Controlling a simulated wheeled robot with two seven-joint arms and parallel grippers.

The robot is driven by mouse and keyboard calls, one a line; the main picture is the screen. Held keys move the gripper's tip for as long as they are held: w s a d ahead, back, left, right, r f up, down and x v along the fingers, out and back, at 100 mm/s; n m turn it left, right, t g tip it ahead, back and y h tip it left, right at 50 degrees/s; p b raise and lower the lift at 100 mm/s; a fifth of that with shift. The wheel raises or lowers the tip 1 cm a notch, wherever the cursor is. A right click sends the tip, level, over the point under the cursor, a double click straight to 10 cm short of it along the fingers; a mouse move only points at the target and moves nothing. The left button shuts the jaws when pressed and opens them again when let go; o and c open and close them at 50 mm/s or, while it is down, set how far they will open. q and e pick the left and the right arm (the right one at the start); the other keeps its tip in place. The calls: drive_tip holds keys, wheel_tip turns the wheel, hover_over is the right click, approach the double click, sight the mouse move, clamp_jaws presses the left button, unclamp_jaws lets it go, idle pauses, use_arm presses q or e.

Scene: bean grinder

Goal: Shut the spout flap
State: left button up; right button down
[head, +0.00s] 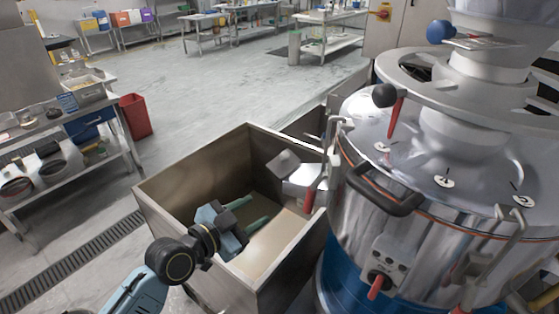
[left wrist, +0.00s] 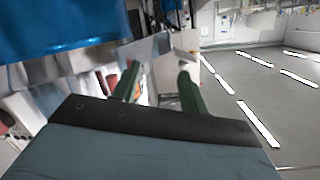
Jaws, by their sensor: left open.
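The grinder (head: 425,160) is a large polished metal drum on a blue base at the right. A short metal spout (head: 303,176) sticks out from its left side over a bin. A grey plate, which looks like the spout flap (head: 283,163), stands tilted out at the spout's outer end. My left gripper (head: 258,209) is open and empty, with green fingers, inside the bin's opening, below and left of the flap and apart from it. In the left wrist view, the fingers (left wrist: 159,80) point toward a pale metal piece that I cannot clearly identify. My right gripper is not in view.
An open metal bin (head: 160,207) surrounds my left gripper, its walls close by. A red-handled lever (head: 310,194) hangs beside the spout. A steel table (head: 60,170) and red bin (head: 135,116) stand at the left. Floor behind the metal bin is clear.

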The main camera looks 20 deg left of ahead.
sight(282, 158)
use_arm(q)
drive_tip(key=w+a+r+t, duration=0.3)
drive_tip(key=w+r, duration=0.1)
drive_tip(key=x, duration=0.8)
drive_tip(key=f+x, duration=0.1)
drive_tip(key=x, duration=0.3)
drive_tip(key=shift+w+d, duration=0.3)
drive_tip(key=shift+d, duration=0.05)
clamp_jaws()
